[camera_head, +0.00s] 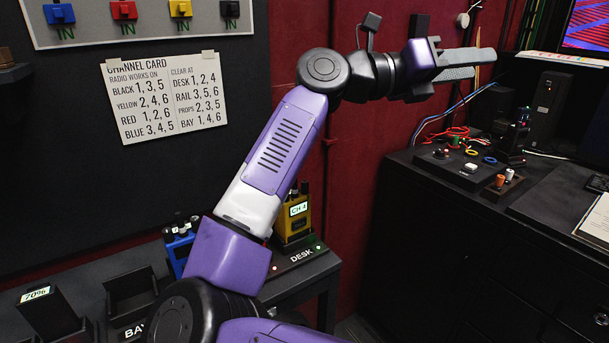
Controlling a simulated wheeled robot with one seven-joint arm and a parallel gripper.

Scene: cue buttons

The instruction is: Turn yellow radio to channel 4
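The yellow radio (294,217) stands upright in the dock labelled DESK (304,256), behind my forearm, which hides its left side. Its lit display reads CH and a digit that looks like 4, though it is small. A green light and a red light show on the dock. The channel card (165,97) on the dark wall lists yellow with 2, 4, 6 and desk with 1, 2, 4. My gripper (485,64) is raised at the upper right, far from the radio, and points right.
A blue radio (180,245) stands left of my arm. A dark device reading 70% (40,296) sits at lower left near a BAY dock. Coloured switches (123,10) line the panel above. The dark cabinet (440,230) at right carries cables, buttons and boxes.

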